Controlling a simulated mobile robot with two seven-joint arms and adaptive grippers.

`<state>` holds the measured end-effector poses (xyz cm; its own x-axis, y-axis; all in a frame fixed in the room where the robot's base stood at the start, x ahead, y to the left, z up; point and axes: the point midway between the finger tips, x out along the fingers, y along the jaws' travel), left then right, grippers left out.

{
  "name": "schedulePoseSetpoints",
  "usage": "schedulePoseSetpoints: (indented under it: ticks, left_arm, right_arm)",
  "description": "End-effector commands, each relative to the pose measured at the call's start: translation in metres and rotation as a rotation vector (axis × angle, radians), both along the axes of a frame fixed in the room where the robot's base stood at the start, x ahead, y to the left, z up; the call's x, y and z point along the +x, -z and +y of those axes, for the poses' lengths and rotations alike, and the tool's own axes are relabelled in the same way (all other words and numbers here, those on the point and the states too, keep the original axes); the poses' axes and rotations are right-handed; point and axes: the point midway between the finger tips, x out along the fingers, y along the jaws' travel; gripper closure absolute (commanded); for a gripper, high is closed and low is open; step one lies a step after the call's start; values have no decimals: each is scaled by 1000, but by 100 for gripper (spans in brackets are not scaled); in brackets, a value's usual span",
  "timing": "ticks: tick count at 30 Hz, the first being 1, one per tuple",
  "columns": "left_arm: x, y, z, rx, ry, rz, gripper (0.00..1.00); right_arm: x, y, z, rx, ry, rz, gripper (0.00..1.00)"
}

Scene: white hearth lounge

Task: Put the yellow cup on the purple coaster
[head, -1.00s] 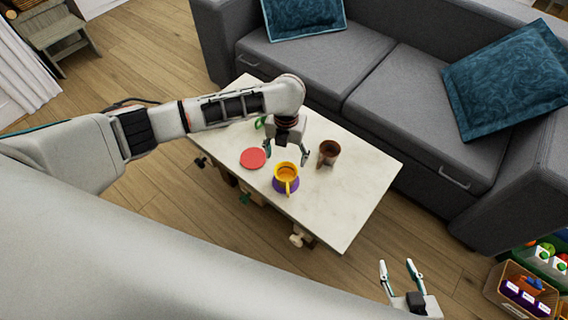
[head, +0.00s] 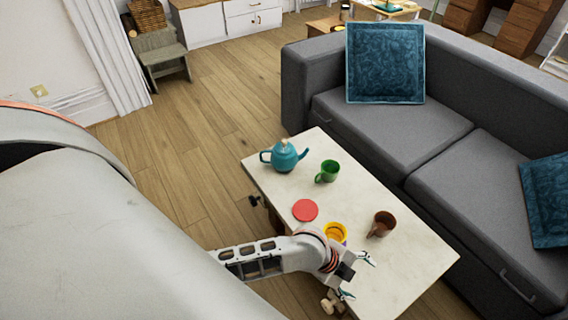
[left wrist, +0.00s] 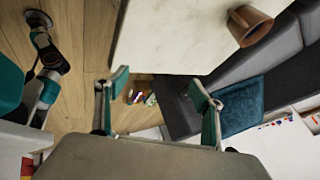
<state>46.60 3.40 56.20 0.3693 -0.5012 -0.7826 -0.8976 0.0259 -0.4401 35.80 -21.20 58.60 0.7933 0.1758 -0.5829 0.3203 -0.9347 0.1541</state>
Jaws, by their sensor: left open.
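The yellow cup (head: 336,231) stands upright near the table's front edge in the head view, its lower part hidden by my left arm. Only a sliver of the purple coaster (head: 345,242) shows at the cup's base; the rest is hidden. My left gripper (head: 357,277) is open and empty, to the lower right of the cup and apart from it. In the left wrist view its spread fingers (left wrist: 160,88) have nothing between them, and the cup and coaster are out of that view. My right gripper is not in view.
A brown cup (head: 382,224) stands right of the yellow cup and also shows in the left wrist view (left wrist: 250,26). A red coaster (head: 305,210), green cup (head: 328,171) and teal teapot (head: 284,157) are farther left on the white table (head: 420,262). A grey sofa (head: 440,190) lies behind.

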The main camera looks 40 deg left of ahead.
Motion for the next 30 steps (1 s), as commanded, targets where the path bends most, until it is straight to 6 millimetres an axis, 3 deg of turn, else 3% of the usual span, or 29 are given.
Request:
schedulePoseSetpoints:
  ticks: [1,5,9,15,18,22,30]
  left_arm:
    - [-12,2,5,-61,-115,23,32]
    - [-28,0,33,-204,-411,50,32]
    - [-51,-3,79,-339,-706,60,32]
    - [-88,-14,146,-473,-1000,36,32]
    - [-101,-20,167,-509,-1074,21,32]
    - [-107,-24,178,-531,-1112,10,32]
    - [-108,-24,179,-534,-1114,10,32]
  right_arm:
    - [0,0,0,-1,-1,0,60]
    - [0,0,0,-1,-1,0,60]
    - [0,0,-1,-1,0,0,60]
    - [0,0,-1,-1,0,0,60]
    - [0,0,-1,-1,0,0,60]
    - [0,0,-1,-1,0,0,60]
    - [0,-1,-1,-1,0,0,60]
